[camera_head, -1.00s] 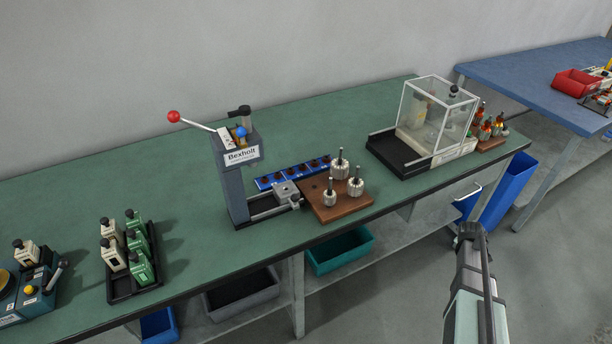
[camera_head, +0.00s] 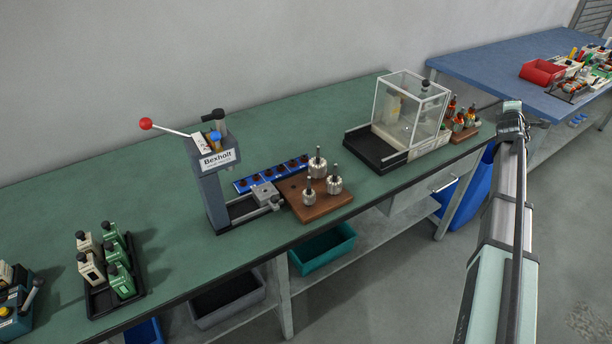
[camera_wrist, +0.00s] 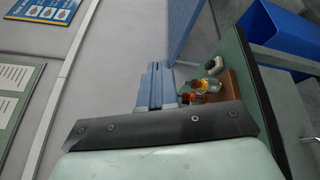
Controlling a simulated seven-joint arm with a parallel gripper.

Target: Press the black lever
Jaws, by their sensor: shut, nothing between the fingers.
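My gripper (camera_head: 512,106) is at the dark far end of my raised arm, on the right in the head view. It is shut and empty, held high in front of the bench's right end and far from the levers. A black-handled lever (camera_head: 34,291) stands on a teal machine (camera_head: 14,314) at the left edge. I cannot tell for certain which one is the black lever.
The green bench (camera_head: 120,190) holds a tray (camera_head: 117,298) of green and white parts, a wooden block (camera_head: 320,209) with metal rotors, and a clear enclosure (camera_head: 408,110). A blue bin (camera_wrist: 284,38) shows in the wrist view. A blue table (camera_head: 500,70) stands at back right.

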